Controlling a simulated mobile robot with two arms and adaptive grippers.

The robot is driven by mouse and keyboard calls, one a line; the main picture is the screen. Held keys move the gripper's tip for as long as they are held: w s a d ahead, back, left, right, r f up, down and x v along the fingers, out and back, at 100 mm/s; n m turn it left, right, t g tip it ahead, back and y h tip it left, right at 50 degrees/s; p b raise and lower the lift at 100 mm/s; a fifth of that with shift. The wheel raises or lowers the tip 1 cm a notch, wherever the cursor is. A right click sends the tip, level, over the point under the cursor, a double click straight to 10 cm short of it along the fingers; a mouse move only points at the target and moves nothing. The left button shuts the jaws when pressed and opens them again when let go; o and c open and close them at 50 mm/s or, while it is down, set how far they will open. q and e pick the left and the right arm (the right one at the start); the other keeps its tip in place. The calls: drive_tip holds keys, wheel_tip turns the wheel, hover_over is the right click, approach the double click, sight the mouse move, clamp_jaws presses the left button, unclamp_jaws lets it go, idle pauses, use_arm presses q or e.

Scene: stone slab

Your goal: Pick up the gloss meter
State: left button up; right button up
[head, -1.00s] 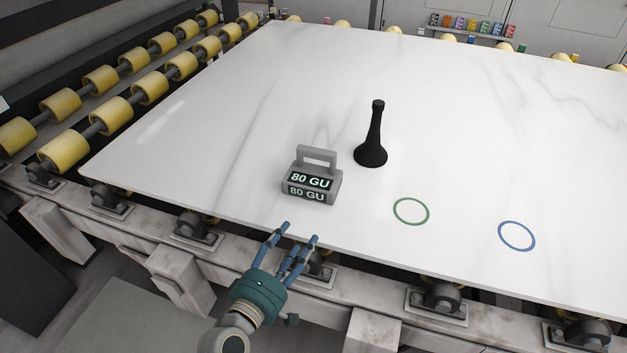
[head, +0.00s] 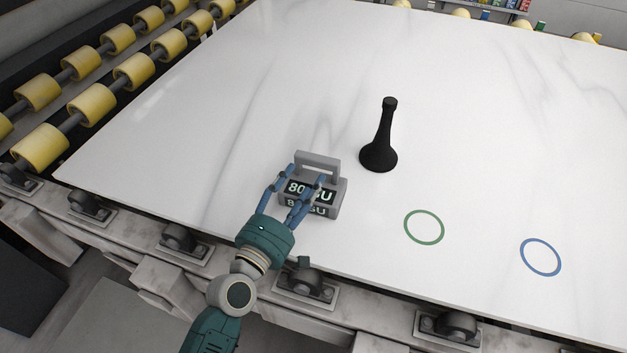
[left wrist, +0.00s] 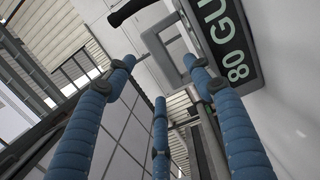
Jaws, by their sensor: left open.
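The gloss meter (head: 337,205) is a grey box with a handle on top and an "80 GU" display. It stands on the white slab near its front edge. My left gripper (head: 306,174) is open, its blue fingers in front of the meter and partly covering the display, with fingertips near the handle. In the left wrist view the open fingers (left wrist: 160,75) point toward the grey handle (left wrist: 165,50), and the display (left wrist: 225,40) is at upper right. Nothing is held. Whether the fingers touch the meter cannot be told. My right gripper is not in view.
A black cone-shaped object (head: 380,150) stands on the slab (head: 480,120) behind and right of the meter. A green ring (head: 424,227) and a blue ring (head: 541,257) mark the slab to the right. Yellow rollers (head: 133,72) line the left side.

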sight(318, 162)
use_arm(q)
drive_tip(key=shift+x, duration=1.15)
drive_tip(key=shift+w+d+r, duration=0.1)
drive_tip(key=shift+w+d, duration=0.1)
drive_tip(key=shift+d, duration=0.05)
drive_tip(key=shift+w+d, duration=0.15)
drive_tip(key=shift+w, duration=0.2)
drive_tip(key=p+x, duration=0.1)
drive_tip(key=x, duration=0.2)
drive_tip(key=shift+w+d, duration=0.45)
drive_tip(key=shift+w, duration=0.3)
drive_tip(key=c, duration=1.2)
drive_tip(key=shift+c, duration=0.3)
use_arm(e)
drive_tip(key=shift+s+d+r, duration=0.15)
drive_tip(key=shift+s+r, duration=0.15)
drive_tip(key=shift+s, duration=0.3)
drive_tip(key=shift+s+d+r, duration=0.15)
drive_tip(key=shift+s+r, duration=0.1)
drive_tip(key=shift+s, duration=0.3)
use_arm(q)
drive_tip(key=shift+r, duration=0.2)
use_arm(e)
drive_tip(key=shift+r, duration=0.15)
